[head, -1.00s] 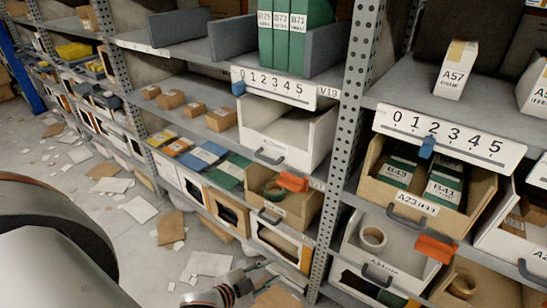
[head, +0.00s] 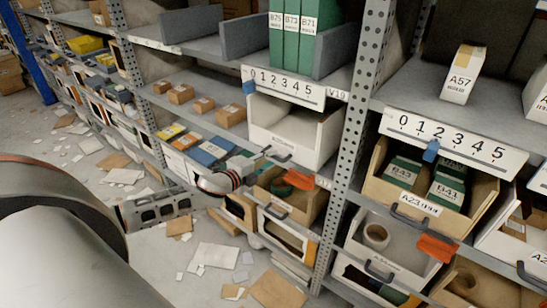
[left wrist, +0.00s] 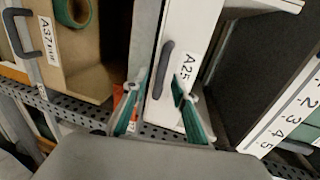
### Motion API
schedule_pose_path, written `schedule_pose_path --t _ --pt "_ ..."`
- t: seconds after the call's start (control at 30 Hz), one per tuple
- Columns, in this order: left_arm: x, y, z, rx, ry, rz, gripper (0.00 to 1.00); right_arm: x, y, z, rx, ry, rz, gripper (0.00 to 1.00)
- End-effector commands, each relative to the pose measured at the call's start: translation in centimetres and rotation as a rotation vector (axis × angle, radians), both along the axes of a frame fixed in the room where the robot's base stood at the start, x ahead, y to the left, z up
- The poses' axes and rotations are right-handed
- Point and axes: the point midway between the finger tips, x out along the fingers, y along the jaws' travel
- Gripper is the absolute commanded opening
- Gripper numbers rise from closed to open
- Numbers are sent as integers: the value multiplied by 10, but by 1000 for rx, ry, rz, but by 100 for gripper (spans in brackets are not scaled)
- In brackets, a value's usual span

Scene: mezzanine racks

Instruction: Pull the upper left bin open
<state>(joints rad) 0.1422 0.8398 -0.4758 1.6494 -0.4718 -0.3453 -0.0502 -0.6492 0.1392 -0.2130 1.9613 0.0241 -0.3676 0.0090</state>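The upper left bin (head: 300,151) is a white box under the left number strip, with a dark handle (head: 279,156) low on its front. In the left wrist view its white front (left wrist: 188,38) carries an A25 label, and the dark handle (left wrist: 163,68) runs up and down the picture. My left gripper (head: 262,158) is just in front of this handle. In the left wrist view its green-padded fingers (left wrist: 159,88) are apart, with the handle between their tips in the picture. I cannot tell whether they touch it. My right gripper is not in view.
A cardboard bin (head: 300,209) with a green tape roll (head: 300,180) and an orange clip (head: 300,180) sits just below. A perforated post (head: 352,150) stands right of the bins. Small boxes (head: 231,115) lie on the shelf to the left. Papers litter the open floor (head: 200,280).

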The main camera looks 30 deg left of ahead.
Motion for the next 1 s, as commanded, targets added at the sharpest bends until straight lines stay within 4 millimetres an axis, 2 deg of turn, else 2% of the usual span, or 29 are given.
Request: schedule_pose_path --t 0.1,0.23,0.6,0.63,0.73,1.0 --pt "15 -1 -3 -2 -1 0 27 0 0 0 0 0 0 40" --pt "24 -2 -5 -1 0 0 27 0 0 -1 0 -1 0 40" --pt "29 -3 -7 -1 1 -1 27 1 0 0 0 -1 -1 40" --pt "29 -3 -7 -1 1 -1 25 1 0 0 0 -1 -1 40" --pt "29 -3 -7 -1 1 -1 0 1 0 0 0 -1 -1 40" --pt "28 -2 -7 -1 1 -1 0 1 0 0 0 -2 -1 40"
